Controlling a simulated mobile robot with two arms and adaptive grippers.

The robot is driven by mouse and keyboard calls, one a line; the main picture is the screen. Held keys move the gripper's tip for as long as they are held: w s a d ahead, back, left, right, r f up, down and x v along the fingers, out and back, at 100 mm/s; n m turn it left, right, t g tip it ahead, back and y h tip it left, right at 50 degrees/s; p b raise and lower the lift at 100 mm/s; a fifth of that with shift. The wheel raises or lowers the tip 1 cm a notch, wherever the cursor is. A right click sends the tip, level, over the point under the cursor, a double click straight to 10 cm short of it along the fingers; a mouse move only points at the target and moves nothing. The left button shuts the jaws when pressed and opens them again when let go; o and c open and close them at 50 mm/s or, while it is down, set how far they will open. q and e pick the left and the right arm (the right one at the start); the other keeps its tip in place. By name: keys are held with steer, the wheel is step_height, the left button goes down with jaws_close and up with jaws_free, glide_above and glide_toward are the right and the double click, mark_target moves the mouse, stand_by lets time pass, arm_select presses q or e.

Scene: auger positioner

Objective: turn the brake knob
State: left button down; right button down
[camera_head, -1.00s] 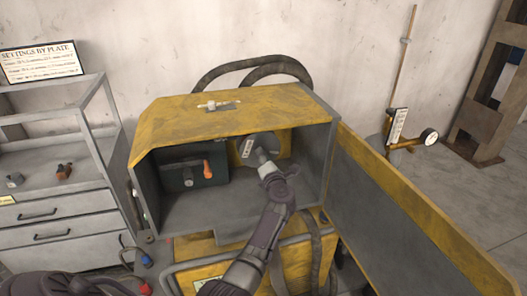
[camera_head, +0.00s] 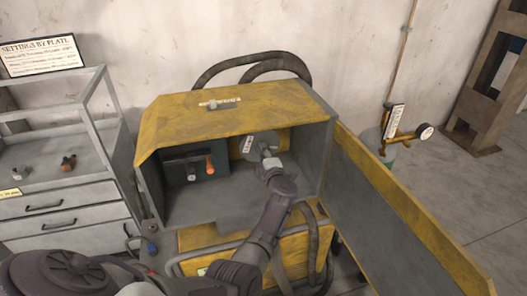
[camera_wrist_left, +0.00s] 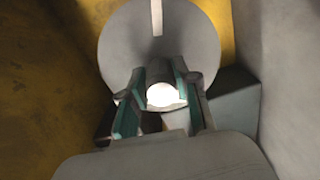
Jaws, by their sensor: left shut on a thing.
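The brake knob (camera_wrist_left: 163,94) is a pale, brightly lit piece at the centre of a grey round disc (camera_head: 262,143) on the back wall of the open yellow box. The disc carries a pale mark, which also shows in the left wrist view (camera_wrist_left: 155,48). My left gripper (camera_head: 270,163) reaches into the box from below and is shut on the knob. In the left wrist view its two teal-padded fingers stand on either side of the knob. In the head view the gripper hides most of the knob. My right gripper is not in view.
A dark panel (camera_head: 194,166) with an orange lever (camera_head: 210,164) is left of the disc. The grey right inner wall (camera_head: 312,160) is close to the gripper. The open door (camera_head: 390,215) extends to the right. A grey drawer cabinet (camera_head: 75,195) stands left.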

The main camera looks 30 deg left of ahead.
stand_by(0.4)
arm_select(q)
steer(key=c, duration=0.8)
jaws_free()
steer(key=shift+w, duration=0.1)
steer(key=shift+c, duration=0.2)
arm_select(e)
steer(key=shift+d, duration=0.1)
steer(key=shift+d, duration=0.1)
